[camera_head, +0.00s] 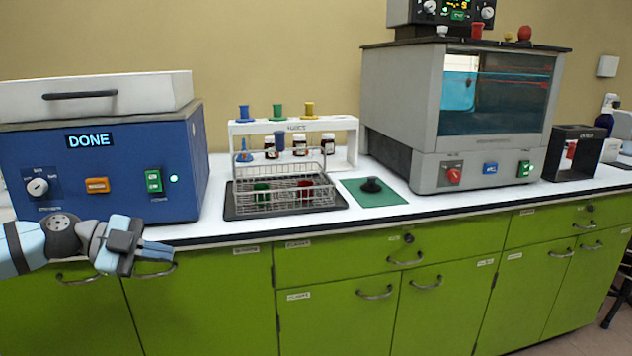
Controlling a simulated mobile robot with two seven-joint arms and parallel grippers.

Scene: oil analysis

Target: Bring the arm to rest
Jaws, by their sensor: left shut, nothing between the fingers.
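My left gripper (150,250) is at the left, in front of the bench's front edge and below the blue machine (100,170). Its fingers are shut with nothing visible between them. The arm comes in from the left edge and lies roughly level before the green cabinets. The gripper appears apart from the machine, whose display reads "DONE". My right gripper is not in view.
A wire basket (283,193) with a green and a red item stands on a dark tray (242,212). Behind it is a white rack (345,125). A green mat (372,198) and a grey oven-like machine (400,110) are further right. Green cabinets (345,325) have protruding handles.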

